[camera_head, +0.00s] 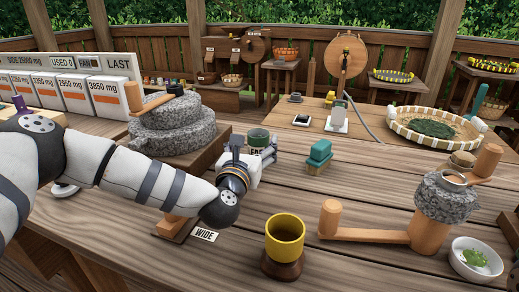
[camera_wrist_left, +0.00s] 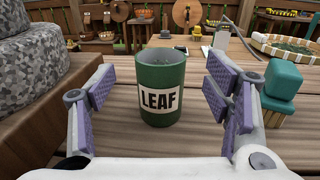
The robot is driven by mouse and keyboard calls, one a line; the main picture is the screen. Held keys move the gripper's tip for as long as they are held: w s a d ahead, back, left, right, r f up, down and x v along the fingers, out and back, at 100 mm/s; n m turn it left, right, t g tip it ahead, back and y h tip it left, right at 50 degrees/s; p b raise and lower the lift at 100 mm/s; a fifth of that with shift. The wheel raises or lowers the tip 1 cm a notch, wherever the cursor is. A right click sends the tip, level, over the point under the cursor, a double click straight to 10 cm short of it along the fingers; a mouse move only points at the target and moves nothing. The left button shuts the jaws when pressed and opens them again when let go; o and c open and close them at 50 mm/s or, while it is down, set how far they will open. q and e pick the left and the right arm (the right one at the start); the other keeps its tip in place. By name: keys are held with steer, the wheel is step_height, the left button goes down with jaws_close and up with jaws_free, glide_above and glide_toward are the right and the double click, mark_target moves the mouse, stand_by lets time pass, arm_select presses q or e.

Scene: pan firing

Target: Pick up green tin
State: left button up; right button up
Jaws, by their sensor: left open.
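The green tin (camera_wrist_left: 161,88) is an open-topped cylinder with a white "LEAF" label. It stands upright on the wooden table in the left wrist view, centred between my open fingers and slightly beyond them. In the head view the tin (camera_head: 258,138) is partly hidden behind my left gripper (camera_head: 262,160). My left gripper (camera_wrist_left: 160,97) is open and empty, with purple pads on either side of the tin and gaps to both. Whether the pads overlap the tin in depth is hard to tell. My right gripper is not in view.
A grey stone mill (camera_head: 175,125) stands left of the tin, close to my left arm. A teal-topped block (camera_head: 319,157) is to the right. The table behind the tin is fairly clear.

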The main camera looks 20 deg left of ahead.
arm_select(q)
steer(key=w, duration=0.5)
steer(key=shift+w+a+f, duration=0.1)
steer(key=shift+w+a, duration=0.05)
steer(key=c, duration=1.3)
